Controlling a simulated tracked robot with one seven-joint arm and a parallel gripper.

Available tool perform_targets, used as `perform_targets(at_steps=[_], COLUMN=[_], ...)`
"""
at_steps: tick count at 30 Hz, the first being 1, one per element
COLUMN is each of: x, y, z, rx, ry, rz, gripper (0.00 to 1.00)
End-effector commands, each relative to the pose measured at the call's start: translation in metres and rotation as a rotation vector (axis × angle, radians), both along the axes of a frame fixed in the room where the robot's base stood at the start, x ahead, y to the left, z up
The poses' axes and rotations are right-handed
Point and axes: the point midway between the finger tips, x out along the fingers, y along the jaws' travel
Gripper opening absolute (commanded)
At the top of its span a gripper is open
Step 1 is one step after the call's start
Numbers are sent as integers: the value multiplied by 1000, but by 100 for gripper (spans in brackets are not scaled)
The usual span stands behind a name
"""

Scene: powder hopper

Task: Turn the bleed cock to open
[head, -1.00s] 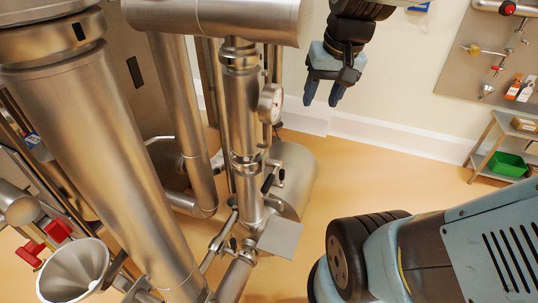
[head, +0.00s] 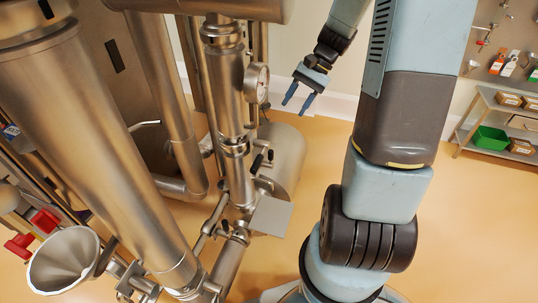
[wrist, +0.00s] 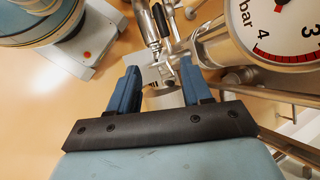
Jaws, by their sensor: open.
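My gripper (head: 295,107) is open and empty in the head view, pointing down to the right of the steel column with the pressure gauge. In the wrist view its two blue fingers (wrist: 158,68) are apart with nothing between the pads. Small black-handled valves (head: 257,163) sit on the column's pipework below the gauge, to the lower left of my gripper and apart from it. A black lever (wrist: 160,19) on a steel fitting shows beyond the fingers in the wrist view. I cannot tell which of these handles is the bleed cock.
The pressure gauge (head: 257,83) also shows large at the wrist view's right (wrist: 285,28). A steel funnel (head: 62,262) and red handles (head: 45,222) are at left. A shelf with a green bin (head: 489,140) stands at right. Floor between column and my arm is clear.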

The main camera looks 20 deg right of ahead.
Motion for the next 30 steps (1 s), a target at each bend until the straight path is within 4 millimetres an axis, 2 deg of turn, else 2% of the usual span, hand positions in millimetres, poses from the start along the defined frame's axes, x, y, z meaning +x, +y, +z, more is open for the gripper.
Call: perform_targets(at_steps=[1,15,30], x=[5,38,51], y=[-5,-38,-69], z=[-12,-114,-229], rx=[33,356,734], ry=[28,243,423], rz=[-30,-314,-645], gripper=[49,49,49])
